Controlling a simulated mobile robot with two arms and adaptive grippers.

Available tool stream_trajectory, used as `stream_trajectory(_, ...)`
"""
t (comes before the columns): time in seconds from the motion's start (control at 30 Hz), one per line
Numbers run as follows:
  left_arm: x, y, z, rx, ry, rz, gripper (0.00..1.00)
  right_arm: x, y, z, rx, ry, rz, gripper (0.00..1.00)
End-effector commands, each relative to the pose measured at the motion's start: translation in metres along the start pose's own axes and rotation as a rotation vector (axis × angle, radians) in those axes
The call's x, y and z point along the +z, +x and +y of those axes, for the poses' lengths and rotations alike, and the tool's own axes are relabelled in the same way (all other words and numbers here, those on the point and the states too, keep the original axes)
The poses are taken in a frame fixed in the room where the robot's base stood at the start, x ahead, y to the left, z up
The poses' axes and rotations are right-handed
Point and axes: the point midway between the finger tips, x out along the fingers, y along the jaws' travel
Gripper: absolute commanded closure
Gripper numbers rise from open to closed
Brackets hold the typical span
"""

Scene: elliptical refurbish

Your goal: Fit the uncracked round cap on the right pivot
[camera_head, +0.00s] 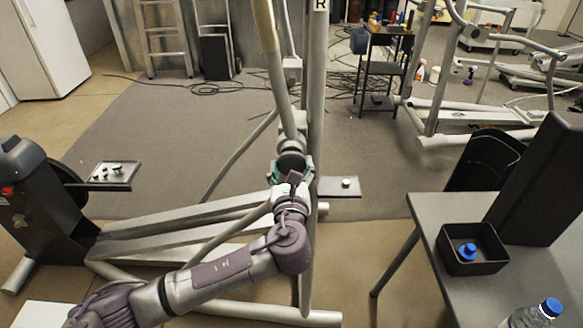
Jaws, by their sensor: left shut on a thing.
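My left gripper (291,168) comes in from the lower left and is at the joint of the upright post marked R. Its teal fingers are shut around a dark round thing (291,160), which looks like a round cap. It sits right in front of the pivot (290,145) at the lower end of the pale swing arm. The gripper hides much of this spot, so I cannot tell whether cap and pivot touch, or see any crack. My right gripper is not in view.
A small shelf (330,187) right of the post bears a pale round piece (346,183). A tray (101,181) at left bears several small dark parts. At right, a grey table (440,212) bears a black bin (483,267) with a blue object (467,250), and a bottle (530,316).

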Motion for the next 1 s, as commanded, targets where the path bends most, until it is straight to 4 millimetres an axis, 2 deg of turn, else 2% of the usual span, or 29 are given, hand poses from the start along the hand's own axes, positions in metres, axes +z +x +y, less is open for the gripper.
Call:
stream_trajectory(0.03,0.0001,0.0,0.0,0.0,0.0,0.0,0.62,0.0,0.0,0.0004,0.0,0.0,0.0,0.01)
stream_trajectory(0.17,0.0,-0.0001,0.0,0.0,0.0,0.0,0.84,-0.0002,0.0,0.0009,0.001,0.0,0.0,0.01)
stream_trajectory(0.2,0.0,-0.0001,0.0,0.0,0.0,0.0,0.86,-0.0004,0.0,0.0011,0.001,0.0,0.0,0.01)
stream_trajectory(1.0,0.0027,-0.0002,-0.0004,0.006,0.0,-0.008,0.87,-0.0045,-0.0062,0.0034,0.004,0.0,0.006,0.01)
